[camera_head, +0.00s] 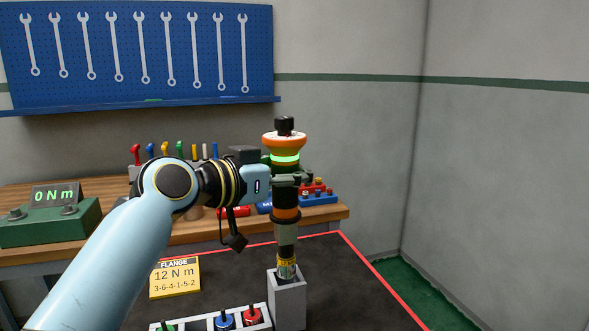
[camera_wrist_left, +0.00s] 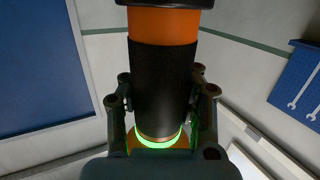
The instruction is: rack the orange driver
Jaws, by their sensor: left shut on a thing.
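The orange driver (camera_head: 285,140) stands upright in the middle of the head view, with an orange top, a glowing green ring, a dark grip and a grey lower shaft. My left gripper (camera_head: 287,180) is shut around its dark grip from the left side. In the left wrist view the driver's black grip (camera_wrist_left: 162,85) sits between the two fingers. A grey square holder (camera_head: 287,303) stands directly below the driver. The driver's yellow-banded lower end is at the holder's mouth; I cannot tell how far it is inside. My right gripper is not in view.
A low rack (camera_head: 208,321) with coloured pieces stands beside the holder. A yellow flange card (camera_head: 175,278) lies on the dark mat (camera_head: 350,285). Behind are a wooden bench (camera_head: 100,190), a green torque display (camera_head: 52,222) and several coloured tools. The mat right of the holder is clear.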

